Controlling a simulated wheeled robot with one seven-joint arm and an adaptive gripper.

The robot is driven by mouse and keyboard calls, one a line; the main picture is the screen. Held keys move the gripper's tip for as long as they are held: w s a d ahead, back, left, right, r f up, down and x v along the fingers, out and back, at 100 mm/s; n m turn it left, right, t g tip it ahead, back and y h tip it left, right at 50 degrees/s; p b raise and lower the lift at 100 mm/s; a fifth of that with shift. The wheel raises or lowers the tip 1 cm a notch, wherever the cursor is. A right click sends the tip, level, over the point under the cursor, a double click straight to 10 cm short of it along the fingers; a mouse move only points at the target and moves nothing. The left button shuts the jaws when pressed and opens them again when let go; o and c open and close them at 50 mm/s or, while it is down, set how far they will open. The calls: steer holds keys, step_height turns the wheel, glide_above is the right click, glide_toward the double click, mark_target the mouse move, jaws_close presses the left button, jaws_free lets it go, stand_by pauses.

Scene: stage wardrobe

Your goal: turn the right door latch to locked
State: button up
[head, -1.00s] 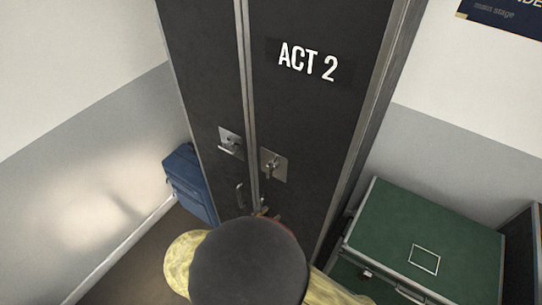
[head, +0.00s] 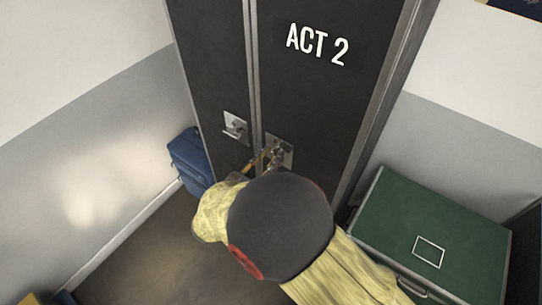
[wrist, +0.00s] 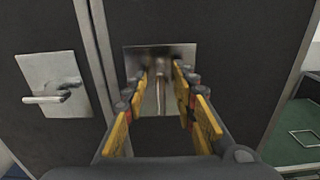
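The right door latch is a square metal plate (wrist: 184,54) with a lever (wrist: 161,92) that points straight down in the wrist view. In the head view its plate (head: 288,151) is partly hidden by my gripper (head: 268,160). In the wrist view my gripper (wrist: 161,82) is open, with one yellow-and-black finger on each side of the lever. A gap shows between the lever and each finger, so I see no grip on it. The left door latch (wrist: 52,88) has its lever level, pointing left; it also shows in the head view (head: 235,127).
The dark wardrobe case (head: 302,90) is marked ACT 2. A green case (head: 405,215) stands at the right, close to my arm. A blue bag (head: 188,158) is on the floor at the left. The floor at lower left is mostly free.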

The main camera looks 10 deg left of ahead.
steer(key=shift+w, duration=0.1)
steer(key=shift+c, duration=1)
jaws_close()
